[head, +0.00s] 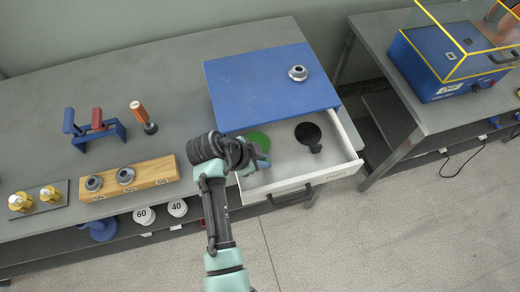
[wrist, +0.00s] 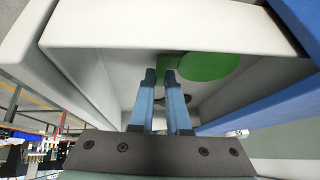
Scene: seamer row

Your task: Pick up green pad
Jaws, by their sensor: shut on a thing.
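The green pad (head: 258,139) lies in the open drawer (head: 290,183) in the head view, partly hidden by my arm. In the wrist view the green pad (wrist: 210,67) is a round disc with a short tab on its left. My gripper (wrist: 161,76) is shut on that tab, with the blue fingers on either side of it. In the head view my gripper (head: 262,164) is over the left part of the drawer, close to its front wall. I cannot tell whether the pad is lifted off the drawer floor.
A black pad (head: 308,132) lies to the right in the drawer. The blue cabinet top (head: 265,85) carries a grey ring (head: 297,73). A wooden block (head: 150,178) with rings stands left of my arm. A blue machine (head: 440,75) is on the right bench.

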